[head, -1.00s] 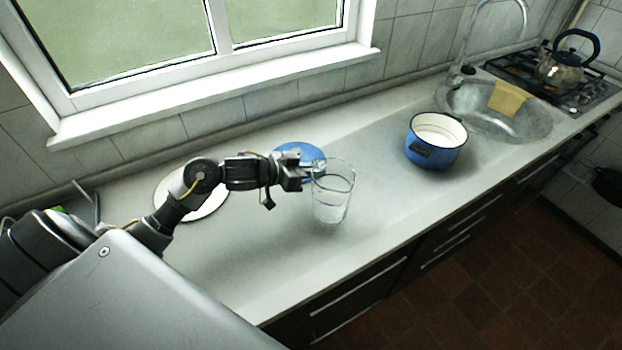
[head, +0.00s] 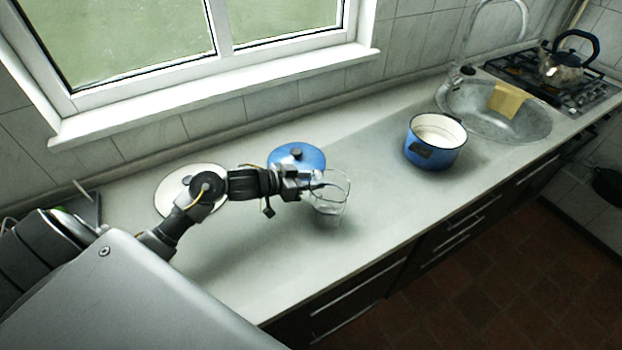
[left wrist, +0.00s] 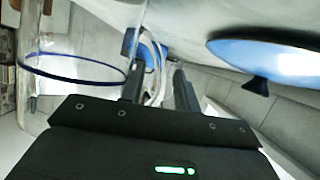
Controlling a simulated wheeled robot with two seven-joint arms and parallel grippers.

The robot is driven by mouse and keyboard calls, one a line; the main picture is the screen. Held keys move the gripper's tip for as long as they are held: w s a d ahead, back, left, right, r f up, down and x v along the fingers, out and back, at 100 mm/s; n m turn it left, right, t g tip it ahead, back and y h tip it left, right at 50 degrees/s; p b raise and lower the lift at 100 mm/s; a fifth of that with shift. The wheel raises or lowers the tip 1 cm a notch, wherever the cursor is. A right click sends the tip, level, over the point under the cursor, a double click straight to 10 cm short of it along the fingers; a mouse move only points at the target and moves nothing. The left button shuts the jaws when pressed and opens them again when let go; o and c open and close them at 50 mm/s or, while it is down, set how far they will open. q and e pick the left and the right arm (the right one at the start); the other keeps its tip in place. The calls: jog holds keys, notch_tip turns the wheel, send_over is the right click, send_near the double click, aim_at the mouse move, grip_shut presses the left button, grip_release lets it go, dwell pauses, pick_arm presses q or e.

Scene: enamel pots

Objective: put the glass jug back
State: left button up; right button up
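The clear glass jug (head: 329,209) with a thin dark rim is on or just above the front middle of the counter. In the left wrist view its blue rim (left wrist: 72,70) shows at the left, beside the fingers. My left gripper (head: 311,186) is at the jug's upper left side, overlapping it in the head view. In the left wrist view its two fingers (left wrist: 158,88) stand apart. Pale curved shapes lie between them; I cannot tell whether they are the jug's handle, or whether it is gripped. My right gripper is not in view.
A blue lid (head: 297,156) lies just behind the jug and a white round lid or plate (head: 176,186) is at the left. A blue pot (head: 436,153) stands to the right, before the sink (head: 462,98). The counter's front edge is close.

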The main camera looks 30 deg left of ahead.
pick_arm(q)
jog(key=shift+s+a+r, duration=0.1)
jog(key=shift+r, duration=0.05)
jog(key=b+v, duration=0.1)
jog(key=v, duration=1)
jog(key=shift+s+a+r, duration=0.15)
jog(key=shift+s+r, duration=0.05)
jog(key=shift+s, duration=0.05)
